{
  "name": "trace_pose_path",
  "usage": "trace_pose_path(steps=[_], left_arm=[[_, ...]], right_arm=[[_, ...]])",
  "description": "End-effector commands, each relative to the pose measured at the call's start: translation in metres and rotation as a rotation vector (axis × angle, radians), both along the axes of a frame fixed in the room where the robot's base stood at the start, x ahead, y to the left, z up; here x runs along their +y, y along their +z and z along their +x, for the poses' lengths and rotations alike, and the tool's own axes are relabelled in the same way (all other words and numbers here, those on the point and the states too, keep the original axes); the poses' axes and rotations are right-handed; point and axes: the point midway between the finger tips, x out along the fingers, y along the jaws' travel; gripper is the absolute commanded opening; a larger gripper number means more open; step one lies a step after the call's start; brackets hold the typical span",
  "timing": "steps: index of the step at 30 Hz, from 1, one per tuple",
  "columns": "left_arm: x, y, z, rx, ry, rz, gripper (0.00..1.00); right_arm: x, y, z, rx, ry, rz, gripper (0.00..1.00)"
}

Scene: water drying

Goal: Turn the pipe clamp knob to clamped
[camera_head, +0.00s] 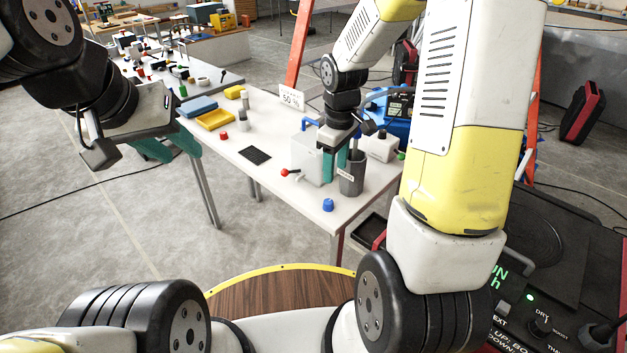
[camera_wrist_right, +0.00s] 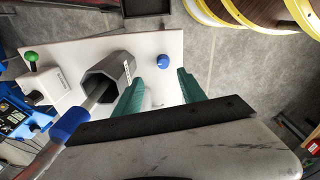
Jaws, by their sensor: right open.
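I cannot tell for certain which part is the pipe clamp knob. A blue knob (camera_head: 328,204) sits near the table's front corner; it also shows in the wrist view (camera_wrist_right: 163,60), beyond my right fingertips. A red knob (camera_head: 285,172) sticks out left of a white box (camera_head: 306,160). A dark grey hexagonal piece (camera_head: 352,180) with a light label stands beside my right gripper (camera_head: 341,172). In the wrist view a rod runs from this piece (camera_wrist_right: 110,72) to a blue end (camera_wrist_right: 70,122). My right gripper is open, teal fingers apart. My left gripper (camera_head: 168,148) hangs left of the table, its opening unclear.
The white table (camera_head: 215,150) carries a black mat (camera_head: 255,156), yellow tray (camera_head: 214,119), blue block (camera_head: 197,106) and another red knob (camera_head: 223,135). A white unit with a green knob (camera_wrist_right: 31,57) stands nearby. An orange ladder (camera_head: 299,42) stands behind the table.

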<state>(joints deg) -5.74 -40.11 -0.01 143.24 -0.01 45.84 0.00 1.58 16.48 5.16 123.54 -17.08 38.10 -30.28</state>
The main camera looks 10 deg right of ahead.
Motion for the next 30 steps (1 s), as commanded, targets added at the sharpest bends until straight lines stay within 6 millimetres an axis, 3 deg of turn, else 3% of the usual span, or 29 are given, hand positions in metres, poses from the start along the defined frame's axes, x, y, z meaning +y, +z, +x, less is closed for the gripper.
trace_pose_path(steps=[1,3,11,21,30], left_arm=[[0.0,0.0,0.0,0.0,0.0,0.0,0.36],[0.0,0.0,0.0,0.0,0.0,0.0,0.36],[0.0,0.0,0.0,0.0,0.0,0.0,0.36],[0.0,0.0,0.0,0.0,0.0,0.0,0.36],[0.0,0.0,0.0,0.0,0.0,0.0,0.36]], right_arm=[[0.001,-0.017,0.004,0.026,0.033,-0.004,0.48],[0.001,-0.031,0.007,0.045,0.071,-0.007,0.48],[0.002,-0.058,0.01,0.066,0.114,-0.01,0.48],[0.003,-0.109,0.01,0.066,0.112,-0.01,0.48],[0.002,-0.124,0.01,0.064,0.111,-0.01,0.48]])
